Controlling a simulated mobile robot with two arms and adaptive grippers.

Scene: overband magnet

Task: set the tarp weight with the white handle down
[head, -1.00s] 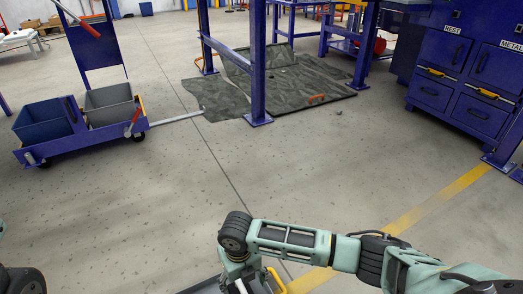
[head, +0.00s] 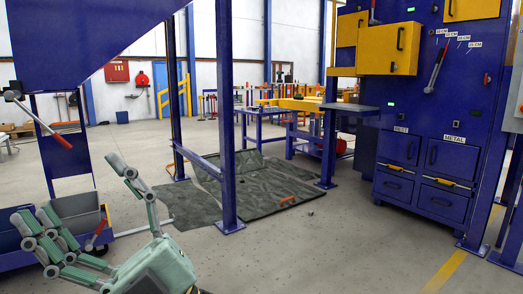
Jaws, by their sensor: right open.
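The dark green tarp (head: 255,192) lies spread on the floor in the middle of the head view, behind a blue post. An orange handle (head: 288,201) shows on its right part. I cannot make out a tarp weight with a white handle in this view. My mint-green arm links cover the lower left. My left gripper cannot be made out.
A blue cart with grey bins (head: 84,214) stands at the left, partly behind my arm. Blue frame posts (head: 227,130) stand before the tarp. A blue cabinet (head: 425,160) with yellow doors fills the right.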

